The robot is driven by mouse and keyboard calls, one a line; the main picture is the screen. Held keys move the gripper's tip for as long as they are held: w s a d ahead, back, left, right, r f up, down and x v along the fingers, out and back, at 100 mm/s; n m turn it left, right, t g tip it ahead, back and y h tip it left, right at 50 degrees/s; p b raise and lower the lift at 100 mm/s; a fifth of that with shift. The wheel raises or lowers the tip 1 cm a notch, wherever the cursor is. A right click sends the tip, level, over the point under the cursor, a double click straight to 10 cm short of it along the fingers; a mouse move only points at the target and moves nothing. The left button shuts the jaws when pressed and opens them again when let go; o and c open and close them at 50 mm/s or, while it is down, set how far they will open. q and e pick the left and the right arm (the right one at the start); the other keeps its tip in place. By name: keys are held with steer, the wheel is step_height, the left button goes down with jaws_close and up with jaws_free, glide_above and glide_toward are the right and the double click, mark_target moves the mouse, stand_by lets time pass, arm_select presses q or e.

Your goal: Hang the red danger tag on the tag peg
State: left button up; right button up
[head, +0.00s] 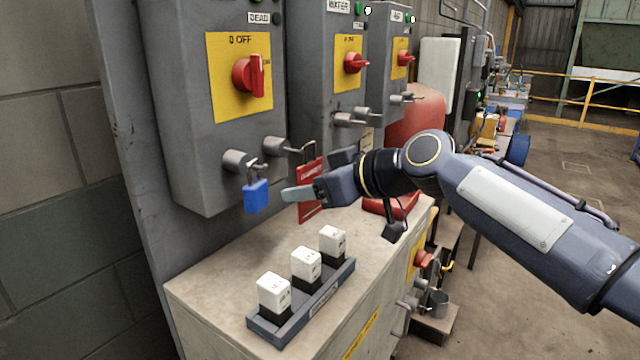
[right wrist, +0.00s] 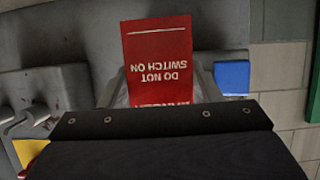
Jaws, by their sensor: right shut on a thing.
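The red danger tag (head: 311,171) hangs upright in front of the nearest grey switch box, with a wire loop at its top. My right gripper (head: 314,190) is shut on the tag, one pale finger crossing its front. The tag peg (head: 277,144) sticks out from the box's lower right, and the loop is close to its outer end. I cannot tell whether the loop is around the peg or beside it. In the right wrist view the tag (right wrist: 158,62) appears upside down, its lower edge of print hidden by my gripper. My left gripper is not in view.
A blue padlock (head: 256,196) hangs from a hasp left of the tag. A tray (head: 318,306) of several white-and-black blocks sits on the cabinet top (head: 212,288) below. More switch boxes (head: 334,80) stand to the right. The cabinet top between tray and wall is clear.

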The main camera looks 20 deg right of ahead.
steer(key=shift+w+a+p, duration=0.35)
steer(key=shift+w+a, duration=0.3)
steer(key=shift+w, duration=0.2)
steer(key=shift+w+a+f+b, duration=0.4)
steer(key=shift+w+f+b, duration=0.15)
steer(key=shift+b, duration=0.1)
steer(key=o, duration=1)
steer(key=shift+s+r, duration=0.1)
steer(key=v, duration=0.7)
steer(key=shift+b, duration=0.4)
steer(key=s+d+f+m+g+h, duration=0.1)
steer(key=s+f+m, duration=0.2)
steer(key=s+f, duration=0.5)
steer(key=s+d+f+m+g+h+p, duration=0.1)
steer(key=s+f+m+g+h, duration=0.1)
steer(key=s+f, duration=0.6)
steer(key=s+d+f+m+g+h+p, duration=0.1)
steer(key=s+f+m, duration=0.3)
steer(key=s+f, duration=0.4)
steer(key=shift+s+d+f+g+h, duration=0.15)
steer(key=shift+f+g, duration=0.15)
steer(key=shift+f, duration=0.55)
steer(key=shift+s+f+g+h, duration=0.15)
steer(key=shift+f+g, duration=0.15)
steer(key=shift+f, duration=0.55)
